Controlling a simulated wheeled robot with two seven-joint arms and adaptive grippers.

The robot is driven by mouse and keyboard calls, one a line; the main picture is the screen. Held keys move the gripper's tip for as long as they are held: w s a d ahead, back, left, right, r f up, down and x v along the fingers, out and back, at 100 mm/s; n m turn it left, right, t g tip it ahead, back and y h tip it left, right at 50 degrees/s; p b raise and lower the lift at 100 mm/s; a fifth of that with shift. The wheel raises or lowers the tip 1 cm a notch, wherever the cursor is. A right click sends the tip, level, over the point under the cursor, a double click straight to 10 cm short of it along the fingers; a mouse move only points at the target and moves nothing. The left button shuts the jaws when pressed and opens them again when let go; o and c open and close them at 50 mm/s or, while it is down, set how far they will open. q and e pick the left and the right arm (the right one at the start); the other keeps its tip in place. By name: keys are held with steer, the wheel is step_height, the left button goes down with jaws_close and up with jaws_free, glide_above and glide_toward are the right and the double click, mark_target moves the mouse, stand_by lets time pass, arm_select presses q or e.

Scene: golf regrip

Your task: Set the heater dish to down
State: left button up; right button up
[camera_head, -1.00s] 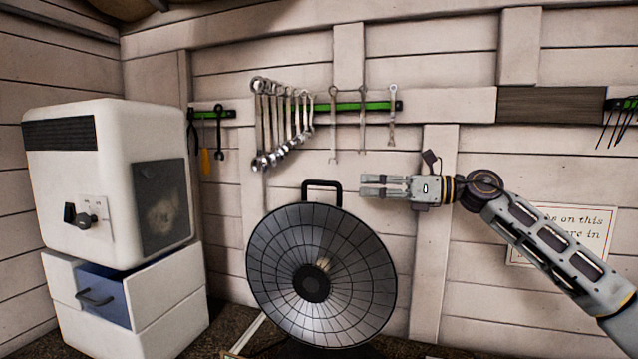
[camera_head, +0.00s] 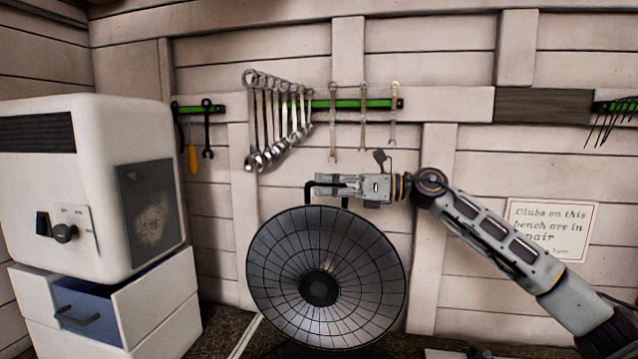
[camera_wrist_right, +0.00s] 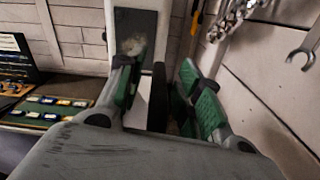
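The heater dish (camera_head: 285,250) is a round grey dish with radial ribs and a dark hub (camera_head: 319,288). It stands below the wrench rack with its face toward me. Its black handle (camera_head: 309,194) rises from the top rim and is partly hidden by my right gripper (camera_head: 322,184). The gripper reaches in from the right at handle height, fingers pointing left. In the right wrist view, its green-padded fingers (camera_wrist_right: 163,92) are apart, with a dark upright shape between them that may be the handle. I cannot tell whether they touch it. My left gripper is not in view.
A white cabinet (camera_head: 90,180) with a dark window and knob stands at left, on white drawers with a blue one (camera_head: 85,300) partly open. Wrenches (camera_head: 275,115) hang on the wall above the dish. A paper sign (camera_head: 552,229) is on the wall at right.

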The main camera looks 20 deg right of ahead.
steer(key=shift+s, duration=0.1)
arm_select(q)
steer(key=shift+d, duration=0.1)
arm_select(e)
jaws_close()
